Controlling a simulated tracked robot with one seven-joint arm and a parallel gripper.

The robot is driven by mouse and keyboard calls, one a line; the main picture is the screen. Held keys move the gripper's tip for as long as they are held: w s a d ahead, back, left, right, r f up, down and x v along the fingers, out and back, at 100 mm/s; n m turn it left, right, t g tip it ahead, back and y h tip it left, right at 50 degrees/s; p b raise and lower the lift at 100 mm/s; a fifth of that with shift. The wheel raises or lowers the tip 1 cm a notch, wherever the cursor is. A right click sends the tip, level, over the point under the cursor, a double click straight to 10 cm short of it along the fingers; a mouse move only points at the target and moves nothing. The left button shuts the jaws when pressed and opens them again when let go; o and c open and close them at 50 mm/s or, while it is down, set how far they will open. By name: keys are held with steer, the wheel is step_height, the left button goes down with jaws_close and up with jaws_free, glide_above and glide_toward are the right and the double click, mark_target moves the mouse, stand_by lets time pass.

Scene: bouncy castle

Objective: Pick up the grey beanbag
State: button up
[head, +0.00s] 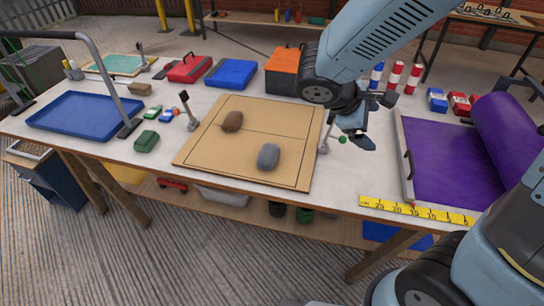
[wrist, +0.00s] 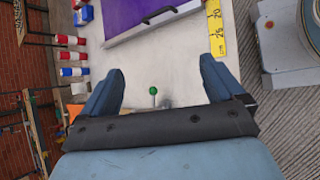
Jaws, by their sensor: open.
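The grey beanbag (head: 268,157) lies on the wooden board (head: 210,150), near its front right part. A brown beanbag (head: 232,121) lies behind it to the left on the same board. My gripper (head: 369,120) is above the table to the right of the board, apart from the grey beanbag. In the wrist view my gripper (wrist: 159,85) is open, with nothing between its fingers. The grey beanbag does not show in the wrist view.
A green-knobbed lever (head: 342,140) stands beside the board's right edge, and its knob shows below my gripper in the wrist view (wrist: 153,90). A purple roll (head: 505,115) and a yellow tape measure (head: 415,211) are at right. A blue tray (head: 85,115) is at left.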

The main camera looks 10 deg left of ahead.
steer(key=a+f+n+t, duration=0.5)
steer(key=a+f+n, duration=0.35)
steer(key=a, duration=0.45)
steer(key=n+t+y, duration=0.4)
steer(key=n+y, duration=0.3)
steer(key=n, duration=0.4)
glide_toward(265, 159)
steer(key=x, duration=0.6)
steer(key=shift+d+f, duration=0.15)
steer(key=shift+f, duration=0.2)
steer(key=shift+r+x, duration=0.2)
steer(key=shift+x, duration=2.8)
steer(key=shift+c, duration=0.3)
steer(key=c, duration=1.3)
steer(key=shift+c, duration=1)
